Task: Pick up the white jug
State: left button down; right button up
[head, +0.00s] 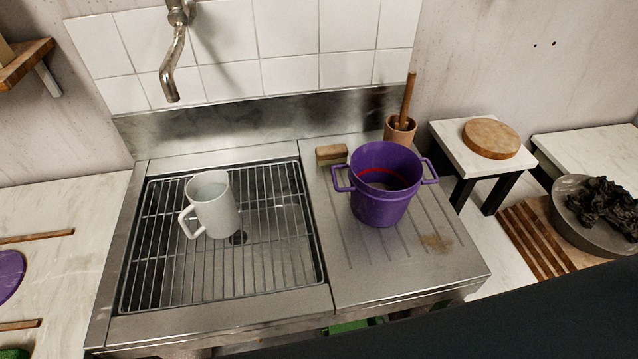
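The white jug (216,207) stands upright on the wire rack (266,238) over the sink, left of the picture's middle. Its handle (187,223) points to the left and toward the front. Its open top shows. Neither of my grippers shows in the head view, and nothing touches the jug except the rack under it.
A purple two-handled pot (382,192) stands on the drainboard (352,272) right of the rack. Behind it are a wooden block (331,152) and a brown cup (400,130) with a stick. The tap (173,70) hangs above the rack's back. A dark shape covers the lower right.

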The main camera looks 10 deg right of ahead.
aim_at(210, 193)
jog(key=k+l+z, duration=0.1)
jog(key=k+z, duration=0.15)
jog(key=k, duration=0.25)
jog(key=k+l+z, duration=0.2)
jog(key=k, duration=0.25)
